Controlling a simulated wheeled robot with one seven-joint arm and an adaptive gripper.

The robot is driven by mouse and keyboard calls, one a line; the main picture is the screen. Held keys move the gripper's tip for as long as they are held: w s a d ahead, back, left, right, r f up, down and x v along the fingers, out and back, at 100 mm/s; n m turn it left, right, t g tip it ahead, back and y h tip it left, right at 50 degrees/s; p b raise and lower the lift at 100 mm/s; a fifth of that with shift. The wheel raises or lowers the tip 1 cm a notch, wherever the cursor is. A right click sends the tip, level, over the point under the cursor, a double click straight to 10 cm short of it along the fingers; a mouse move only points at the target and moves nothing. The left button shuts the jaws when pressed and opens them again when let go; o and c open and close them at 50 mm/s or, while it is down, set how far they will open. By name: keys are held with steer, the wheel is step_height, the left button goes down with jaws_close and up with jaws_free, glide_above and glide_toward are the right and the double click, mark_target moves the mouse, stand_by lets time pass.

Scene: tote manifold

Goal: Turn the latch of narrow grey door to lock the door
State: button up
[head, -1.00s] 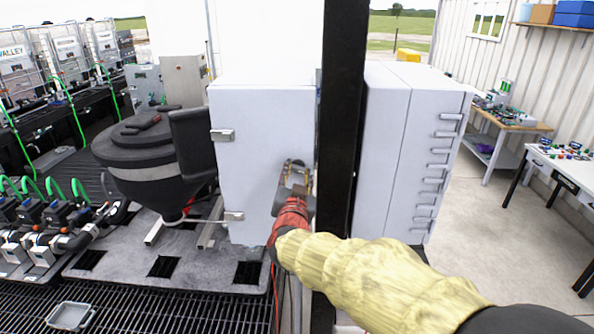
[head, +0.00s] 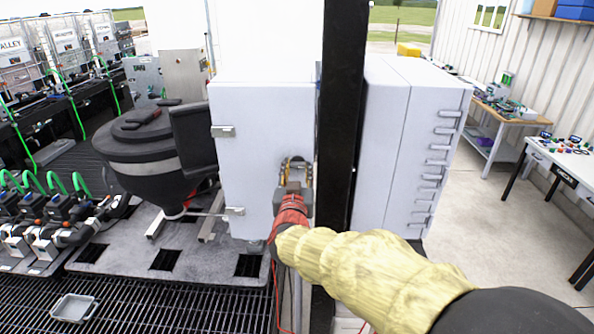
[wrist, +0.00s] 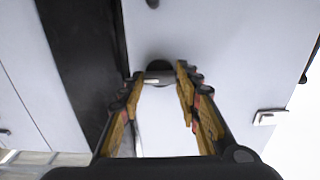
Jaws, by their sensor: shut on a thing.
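The narrow grey door (head: 255,135) is a pale, flat panel left of a black post, and it sits closed in the head view. Its latch (wrist: 159,77) is a small grey bar on a dark round base, seen in the wrist view. My gripper (head: 297,162) is at the right part of the door, and its yellow fingers are shut on the latch, one on each side. In the head view my gripper hides the latch.
A black post (head: 342,130) stands close to the right of the door. Another pale cabinet (head: 385,150) with several handles is beyond it. A dark round tank (head: 140,150) stands left of the door.

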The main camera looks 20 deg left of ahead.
steer(key=o, duration=1.1)
steer(key=shift+o, duration=0.3)
steer(key=shift+s, duration=0.1)
steer(key=v, duration=1.1)
steer(key=shift+s+d, duration=0.2)
steer(key=shift+s, duration=0.2)
